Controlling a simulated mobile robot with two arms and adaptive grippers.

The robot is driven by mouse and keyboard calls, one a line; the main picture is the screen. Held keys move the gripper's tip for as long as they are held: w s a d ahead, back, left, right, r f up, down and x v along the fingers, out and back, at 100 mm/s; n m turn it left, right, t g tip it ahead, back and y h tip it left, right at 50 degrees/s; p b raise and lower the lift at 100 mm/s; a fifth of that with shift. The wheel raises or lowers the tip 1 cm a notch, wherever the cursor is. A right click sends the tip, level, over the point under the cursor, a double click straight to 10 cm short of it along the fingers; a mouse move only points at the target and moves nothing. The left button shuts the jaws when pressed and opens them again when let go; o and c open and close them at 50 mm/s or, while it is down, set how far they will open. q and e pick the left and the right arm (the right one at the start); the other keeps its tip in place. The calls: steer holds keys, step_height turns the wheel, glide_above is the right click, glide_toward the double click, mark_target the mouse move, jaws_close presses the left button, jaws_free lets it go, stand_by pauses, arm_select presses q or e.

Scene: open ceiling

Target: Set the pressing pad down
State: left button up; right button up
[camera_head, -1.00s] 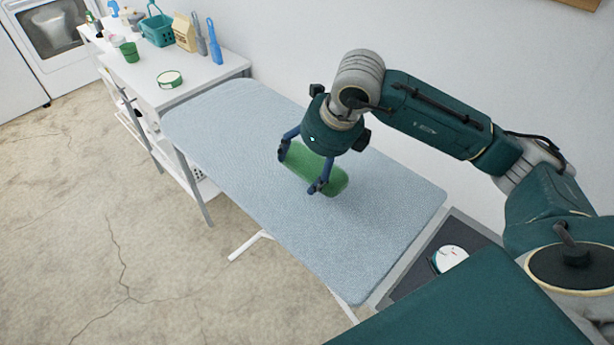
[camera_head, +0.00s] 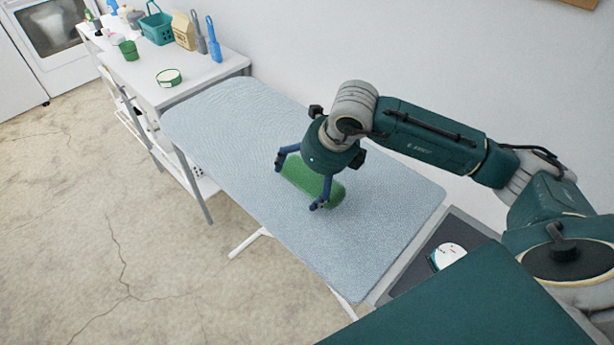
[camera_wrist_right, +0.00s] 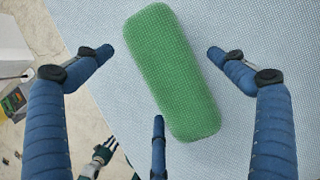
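The pressing pad (camera_head: 312,183) is a green, rounded, oblong cushion. It appears to lie on the light blue ironing board (camera_head: 220,120). It also fills the middle of the right wrist view (camera_wrist_right: 172,70). My right gripper (camera_head: 298,184) is above the pad with its blue fingers spread around it. In the right wrist view two fingertips stand apart from the pad's long sides, with visible gaps, and a third finger is near its lower end. The gripper is open and holds nothing. My left gripper is not seen in the head view.
A white shelf table (camera_head: 200,85) beyond the board holds a green round tin (camera_head: 169,78), a green cup (camera_head: 129,50), a teal basket (camera_head: 157,28) and bottles. A white-topped item (camera_head: 447,256) sits in a dark tray at right. The board around the pad is clear.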

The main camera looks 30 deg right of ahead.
steer(key=shift+r, duration=0.2)
steer(key=p+v, duration=0.5)
steer(key=v, duration=0.6)
steer(key=shift+s+r, duration=0.2)
steer(key=shift+r, duration=0.15)
steer(key=shift+d, duration=0.1)
